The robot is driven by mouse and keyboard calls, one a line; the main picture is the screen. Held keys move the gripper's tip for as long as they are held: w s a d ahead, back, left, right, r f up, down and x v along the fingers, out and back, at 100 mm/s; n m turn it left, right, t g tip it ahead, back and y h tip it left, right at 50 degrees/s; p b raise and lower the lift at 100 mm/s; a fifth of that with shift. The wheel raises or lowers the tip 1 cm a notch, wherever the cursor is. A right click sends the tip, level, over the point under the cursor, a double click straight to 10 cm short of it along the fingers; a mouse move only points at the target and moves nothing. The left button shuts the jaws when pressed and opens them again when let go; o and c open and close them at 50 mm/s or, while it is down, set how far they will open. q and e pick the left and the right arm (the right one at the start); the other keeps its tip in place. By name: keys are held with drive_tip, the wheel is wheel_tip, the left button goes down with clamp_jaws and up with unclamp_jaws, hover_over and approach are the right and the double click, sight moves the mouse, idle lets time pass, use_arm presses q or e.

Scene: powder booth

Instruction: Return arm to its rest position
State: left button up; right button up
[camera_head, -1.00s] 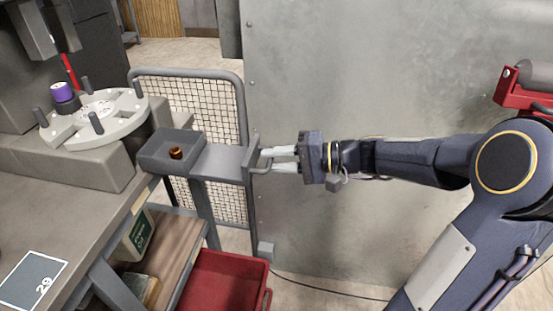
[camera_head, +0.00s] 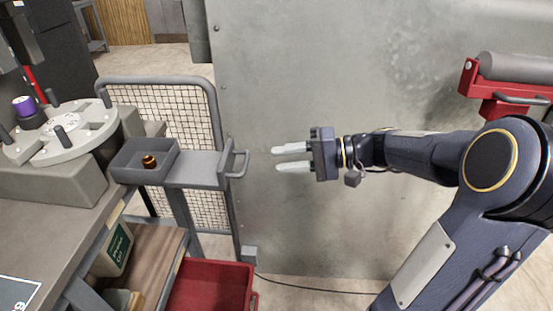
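My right arm reaches in from the right side of the head view. Its gripper (camera_head: 276,159) is open and empty, with two pale fingers apart and pointing left. The fingertips are a short way right of the grey handle (camera_head: 238,160) of a sliding tray (camera_head: 198,169) and do not touch it. The tray's square bin (camera_head: 127,160) holds a small amber-brown piece (camera_head: 149,161). My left gripper does not show.
A round grey fixture (camera_head: 58,138) with dark pegs and a purple-topped piece (camera_head: 24,106) stands at left. A red bin (camera_head: 210,287) sits below the tray. A metal panel (camera_head: 330,80) stands behind the arm. A red holder with a grey roll (camera_head: 505,90) is at right.

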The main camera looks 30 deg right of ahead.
idle(0.4)
drive_tip(key=s+a+f+n+g+h, duration=0.2)
drive_tip(key=s+a+g+h, duration=0.15)
drive_tip(key=s+a, duration=0.45)
drive_tip(key=s+d+f+n+h, duration=0.1)
drive_tip(key=s+f+n+h, duration=0.15)
drive_tip(key=s, duration=0.25)
drive_tip(key=s+f+n+h, duration=0.1)
drive_tip(key=s+f+h, duration=0.25)
drive_tip(key=s, duration=0.25)
wheel_tip(320, 180, up, 12)
drive_tip(key=p, duration=1.2)
drive_tip(key=shift+w+f+p, duration=0.15)
drive_tip(key=shift+w+p, duration=0.05)
drive_tip(key=shift+p, duration=0.1)
